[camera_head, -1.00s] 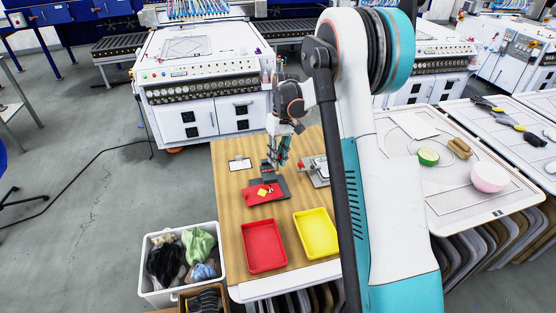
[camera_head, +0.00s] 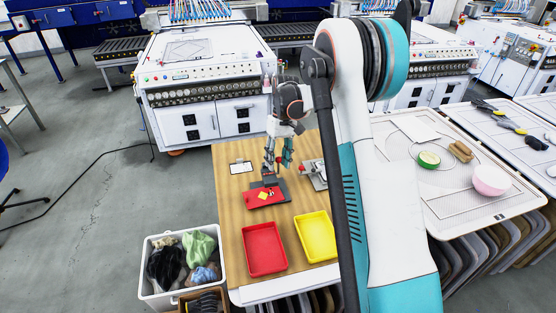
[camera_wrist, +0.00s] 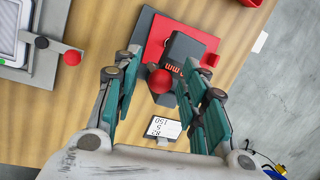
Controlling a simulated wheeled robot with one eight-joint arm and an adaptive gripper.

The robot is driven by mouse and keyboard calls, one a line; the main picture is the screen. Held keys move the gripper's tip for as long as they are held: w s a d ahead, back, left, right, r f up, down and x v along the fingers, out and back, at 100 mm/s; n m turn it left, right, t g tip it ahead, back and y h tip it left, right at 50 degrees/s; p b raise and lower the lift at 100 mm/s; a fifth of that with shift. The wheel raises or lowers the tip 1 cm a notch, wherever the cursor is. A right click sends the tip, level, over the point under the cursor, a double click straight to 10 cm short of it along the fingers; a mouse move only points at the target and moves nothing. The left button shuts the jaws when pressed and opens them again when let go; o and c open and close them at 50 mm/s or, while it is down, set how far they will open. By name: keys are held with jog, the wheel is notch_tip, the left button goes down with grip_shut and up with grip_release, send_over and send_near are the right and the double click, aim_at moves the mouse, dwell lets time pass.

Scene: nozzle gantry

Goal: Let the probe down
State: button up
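In the wrist view, a red ball knob (camera_wrist: 160,80) stands in front of a dark block (camera_wrist: 186,56) over a red plate (camera_wrist: 157,42). My gripper (camera_wrist: 165,68) has its teal fingers apart on either side of the knob. A clear gap shows at the left finger; contact on the right cannot be told. A small readout (camera_wrist: 164,127) with dark digits lies nearer the wrist. In the head view, my gripper (camera_head: 279,158) is above the dark base and red plate (camera_head: 262,199) on the wooden table. The probe tip cannot be made out.
A second fixture (camera_wrist: 45,50) with a red ball lever stands left in the wrist view. In the head view, a red tray (camera_head: 264,249) and a yellow tray (camera_head: 316,237) lie on the near table. A white-framed tablet (camera_head: 240,167) lies left of the fixture.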

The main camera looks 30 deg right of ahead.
jog(key=shift+r, duration=0.1)
jog(key=v, duration=1.2)
jog(key=shift+a, duration=0.1)
jog(key=s+a+r+t+h+b, duration=0.1)
jog(key=s+a+r+t, duration=0.1)
jog(key=s+a+r, duration=0.45)
jog(key=s+a+r+t+h+b, duration=0.1)
jog(key=s+a+t+b, duration=0.2)
jog(key=s, duration=0.6)
jog(key=s+a+f+t, duration=0.2)
jog(key=s+a+f, duration=0.1)
jog(key=s, duration=0.5)
jog(key=s+a+f+t+b, duration=0.1)
jog(key=s+a+f+t, duration=0.1)
jog(key=s, duration=0.7)
notch_tip(320, 180, down, 3)
jog(key=shift+a+r+b, duration=0.25)
jog(key=shift+a+b, duration=0.05)
jog(key=shift+a, duration=0.4)
